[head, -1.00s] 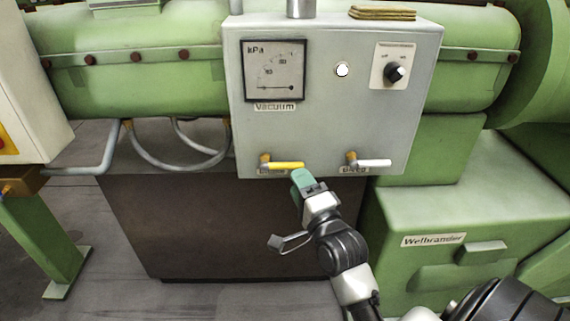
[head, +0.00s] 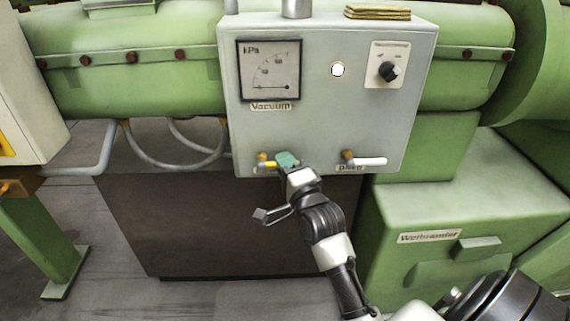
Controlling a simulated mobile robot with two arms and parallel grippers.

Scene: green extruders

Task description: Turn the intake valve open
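The yellow-handled valve (head: 264,161) sits at the lower left of the grey control box (head: 320,115). Its handle points right and is partly hidden behind my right gripper (head: 286,160). The label under it is mostly covered. A white-handled valve (head: 368,161) sits to the right on the same box, its handle also pointing right, above a small label. The teal fingertips of my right gripper are at the yellow handle. I cannot tell whether they touch it or are closed on it. My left gripper is not in view.
The box carries a vacuum gauge (head: 270,70), a white round lamp (head: 337,69) and a black rotary switch (head: 388,71). Green machine housing (head: 465,190) stands at the lower right. A brown cabinet (head: 200,225) stands below the box, with grey hoses (head: 165,160) at left.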

